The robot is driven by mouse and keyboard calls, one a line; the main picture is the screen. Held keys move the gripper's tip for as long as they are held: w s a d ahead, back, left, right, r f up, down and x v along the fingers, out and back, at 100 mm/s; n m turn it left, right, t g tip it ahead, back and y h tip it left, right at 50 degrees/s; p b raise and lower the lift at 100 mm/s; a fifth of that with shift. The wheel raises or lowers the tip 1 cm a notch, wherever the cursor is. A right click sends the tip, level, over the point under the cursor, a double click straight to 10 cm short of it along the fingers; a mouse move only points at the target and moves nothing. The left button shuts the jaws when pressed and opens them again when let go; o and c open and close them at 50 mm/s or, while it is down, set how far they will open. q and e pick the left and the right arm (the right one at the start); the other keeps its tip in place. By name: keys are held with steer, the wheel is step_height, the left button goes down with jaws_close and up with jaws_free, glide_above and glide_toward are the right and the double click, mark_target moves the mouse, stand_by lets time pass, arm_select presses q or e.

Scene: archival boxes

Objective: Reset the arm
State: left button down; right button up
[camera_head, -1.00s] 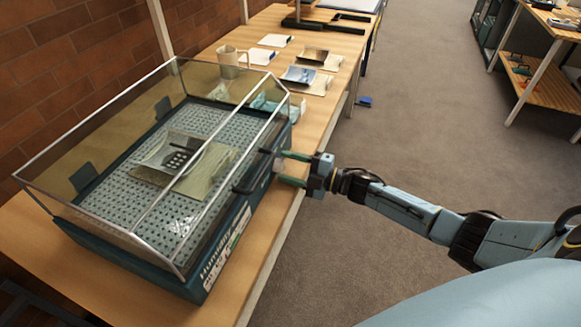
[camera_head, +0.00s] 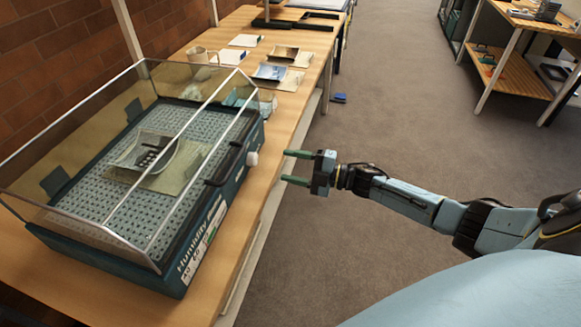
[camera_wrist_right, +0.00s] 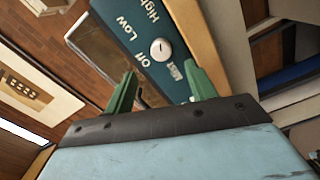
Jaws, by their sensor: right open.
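My right gripper (camera_head: 298,168) is open and empty, with its green fingers pointing left toward the humidity chamber. It hangs clear of the chamber's front, past the table edge. The humidity chamber (camera_head: 190,244) is a dark teal base under a clear lid, with a black handle on its front side. A white knob (camera_head: 252,159) sticks out of its front near the right end. In the right wrist view the knob (camera_wrist_right: 161,49) shows on a panel marked Off, Low and High, ahead of the open fingers (camera_wrist_right: 160,92). My left gripper is not in view.
The wooden table (camera_head: 272,128) carries a mug (camera_head: 197,55), white pads and curled photographs (camera_head: 270,72) beyond the chamber. A curled sheet (camera_head: 150,150) lies inside the chamber. A small blue object (camera_head: 339,98) is on the floor.

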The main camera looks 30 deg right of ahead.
stand_by(0.3)
steer(key=s+d+f+m+g+h, duration=0.15)
steer(key=s+f+m+h, duration=0.45)
steer(key=f, duration=0.7)
steer(key=s+d+f+m+g+h, duration=0.15)
steer(key=s+f+m+h, duration=0.25)
steer(key=s+f+m, duration=0.7)
steer(key=s+a+f+m+g+h, duration=0.1)
steer(key=s+a+f+g, duration=0.1)
steer(key=s+f, duration=0.4)
steer(key=s+a+f+m+g, duration=0.1)
steer(key=s+f+g, duration=0.3)
steer(key=s, duration=1)
steer(key=s+a+f+g+h, duration=0.1)
steer(key=s+a+f+g, duration=0.1)
steer(key=s+f, duration=0.6)
steer(key=s+g, duration=0.1)
steer(key=s, duration=0.2)
steer(key=shift+a+m+h, duration=0.3)
steer(key=shift+a+m, duration=0.1)
